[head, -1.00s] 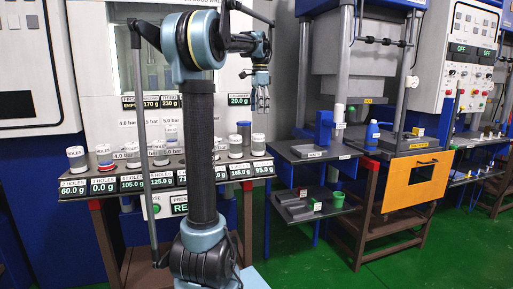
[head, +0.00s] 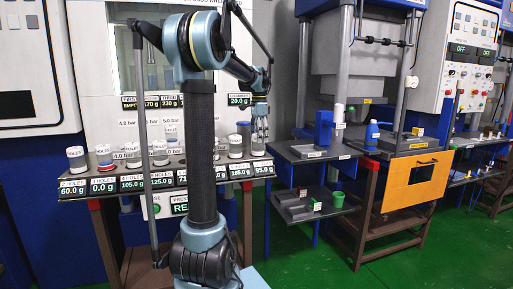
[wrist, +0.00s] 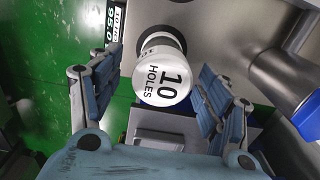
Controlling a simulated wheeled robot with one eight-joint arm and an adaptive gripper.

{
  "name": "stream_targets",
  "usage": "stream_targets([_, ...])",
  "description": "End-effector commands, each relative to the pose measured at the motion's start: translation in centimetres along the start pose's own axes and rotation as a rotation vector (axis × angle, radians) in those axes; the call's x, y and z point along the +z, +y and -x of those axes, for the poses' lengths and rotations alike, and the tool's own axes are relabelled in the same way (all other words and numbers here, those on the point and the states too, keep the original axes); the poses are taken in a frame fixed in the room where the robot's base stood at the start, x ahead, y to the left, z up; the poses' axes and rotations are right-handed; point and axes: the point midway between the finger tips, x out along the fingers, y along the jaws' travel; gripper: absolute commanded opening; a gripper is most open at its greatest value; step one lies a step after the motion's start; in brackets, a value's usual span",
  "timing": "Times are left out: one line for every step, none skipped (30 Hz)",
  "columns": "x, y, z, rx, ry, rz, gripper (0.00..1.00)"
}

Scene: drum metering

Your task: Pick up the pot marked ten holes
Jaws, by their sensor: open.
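The pot marked ten holes (wrist: 163,72) is a white cylinder with "10 HOLES" on its top, seen from above in the wrist view. In the head view the pot (head: 258,148) stands at the right end of the row, above the 95.0 g display. My gripper (wrist: 158,78) is open, with one blue finger pad on each side of the pot's top in the picture. In the head view my gripper (head: 260,124) is just above the pot. I cannot tell whether the fingers reach below its rim. The pot's lower part is mostly hidden in the wrist view.
Another white-topped pot (head: 235,148) stands close to the left. A grey cylinder with a blue end (wrist: 300,108) lies at the right of the wrist view.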

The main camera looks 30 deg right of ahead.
Motion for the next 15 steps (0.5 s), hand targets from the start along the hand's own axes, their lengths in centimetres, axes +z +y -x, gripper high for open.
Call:
stream_targets([0.1,-0.1,-0.7,0.0,0.0,0.001,0.7])
stream_targets([0.1,-0.2,-1.1,0.0,0.0,0.0,0.7])
stream_targets([0.2,-0.2,-1.7,0.0,0.0,0.0,0.7])
stream_targets([0.3,-0.3,-2.1,0.0,0.0,0.0,0.7])
stream_targets([0.3,-0.3,-2.5,0.0,0.0,0.0,0.7])
stream_targets([0.3,-0.3,-3.0,0.0,0.0,0.0,0.7])
stream_targets([0.3,-0.3,-3.4,0.0,0.0,0.0,0.7])
stream_targets([0.3,-0.3,-3.6,0.0,0.0,0.0,0.7])
stream_targets([0.3,-0.3,-3.9,0.0,0.0,0.0,0.7])
stream_targets([0.3,-0.3,-4.1,0.0,0.0,0.0,0.7])
stream_targets([0.3,-0.3,-4.2,0.0,0.0,0.0,0.7])
stream_targets([0.3,-0.2,-4.3,0.0,0.0,0.0,0.7])
stream_targets([0.3,-0.2,-4.4,0.0,0.0,0.0,0.7])
stream_targets([0.3,-0.3,-4.4,0.0,0.0,0.0,0.7])
stream_targets([0.3,-0.3,-4.4,0.0,0.0,0.0,0.7])
